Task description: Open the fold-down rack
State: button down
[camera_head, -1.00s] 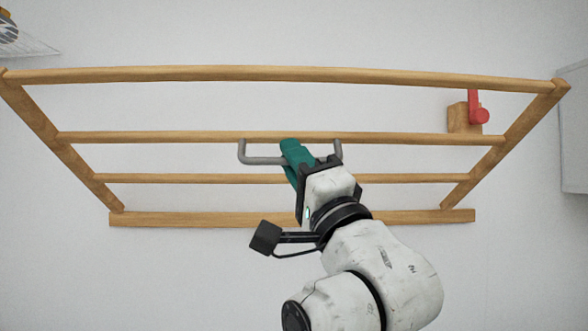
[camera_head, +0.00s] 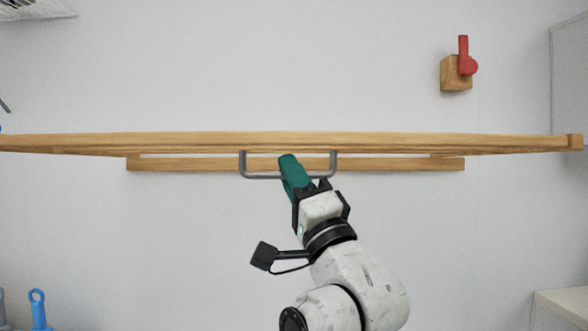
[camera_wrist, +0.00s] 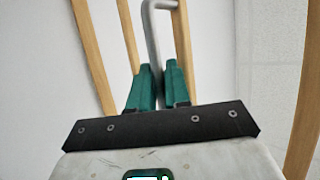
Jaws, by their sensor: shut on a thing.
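The wooden fold-down rack (camera_head: 80,142) spans nearly the whole head view and is seen almost edge-on, swung out from the wall. A grey U-shaped handle (camera_head: 243,165) hangs at its middle. My gripper (camera_head: 288,162), with green fingers, is shut on the handle's lower bar. In the wrist view the handle (camera_wrist: 152,40) runs down between the green fingertips (camera_wrist: 156,72), with the rack's wooden bars (camera_wrist: 92,50) behind. A red latch (camera_head: 464,62) on a wooden block (camera_head: 455,75) is on the wall at upper right, apart from the rack.
A wooden wall rail (camera_head: 145,164) lies behind the rack. A white surface (camera_head: 565,305) is at lower right and a light cabinet (camera_head: 570,90) at the right edge. Blue-handled items (camera_head: 38,310) are at lower left. The wall below the rack is mostly clear.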

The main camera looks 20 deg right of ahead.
jog(key=shift+w+f, duration=0.15)
jog(key=shift+f, duration=0.1)
jog(key=c, duration=1.3)
grip_release()
jog(key=shift+o, duration=0.7)
jog(key=shift+r, duration=0.1)
jog(key=shift+r, duration=0.1)
jog(key=v, duration=1.1)
jog(key=shift+b, duration=0.4)
jog(key=shift+w, duration=0.1)
